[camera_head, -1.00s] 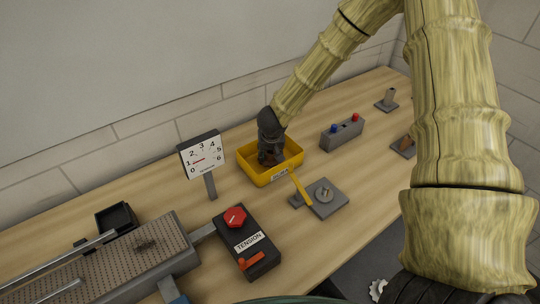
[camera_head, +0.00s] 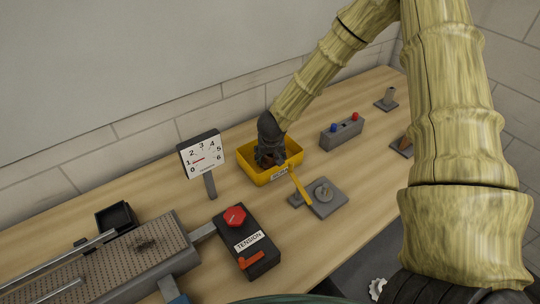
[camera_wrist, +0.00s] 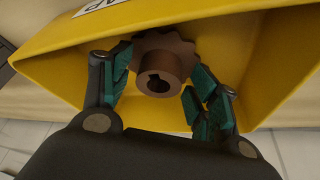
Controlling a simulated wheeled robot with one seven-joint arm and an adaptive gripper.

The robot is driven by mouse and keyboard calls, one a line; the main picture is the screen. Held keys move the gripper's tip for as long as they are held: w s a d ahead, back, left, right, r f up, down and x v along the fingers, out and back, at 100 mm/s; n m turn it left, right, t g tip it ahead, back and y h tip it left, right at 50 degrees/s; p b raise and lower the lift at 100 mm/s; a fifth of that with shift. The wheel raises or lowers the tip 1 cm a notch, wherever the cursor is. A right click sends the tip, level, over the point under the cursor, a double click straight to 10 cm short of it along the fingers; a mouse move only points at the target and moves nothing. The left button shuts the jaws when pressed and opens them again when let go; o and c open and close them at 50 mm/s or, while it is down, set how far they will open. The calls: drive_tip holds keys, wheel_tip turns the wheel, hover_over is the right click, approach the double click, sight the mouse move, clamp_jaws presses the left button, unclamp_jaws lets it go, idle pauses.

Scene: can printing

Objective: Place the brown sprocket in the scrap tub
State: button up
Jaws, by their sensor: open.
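The yellow scrap tub (camera_head: 262,179) stands on the bench near the wall. My gripper (camera_head: 266,160) reaches down into it from above. In the wrist view, the brown sprocket (camera_wrist: 162,62) lies inside the tub (camera_wrist: 228,25), with its round hub and keyed bore facing the camera. My gripper (camera_wrist: 158,88) is open, its teal finger pads on either side of the sprocket. Whether a pad still touches the sprocket I cannot tell. In the head view the sprocket is mostly hidden by the gripper.
A dial gauge (camera_head: 202,155) stands left of the tub, and a button box (camera_head: 341,132) to the right. A grey plate with a post and yellow lever (camera_head: 327,198) sits close in front. The tension box (camera_head: 246,243) is nearer the front edge.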

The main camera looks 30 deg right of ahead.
drive_tip(key=shift+r, duration=0.15)
drive_tip(key=shift+s+r, duration=0.15)
drive_tip(key=shift+r, duration=0.35)
drive_tip(key=v, duration=1.1)
drive_tip(key=shift+b, duration=0.35)
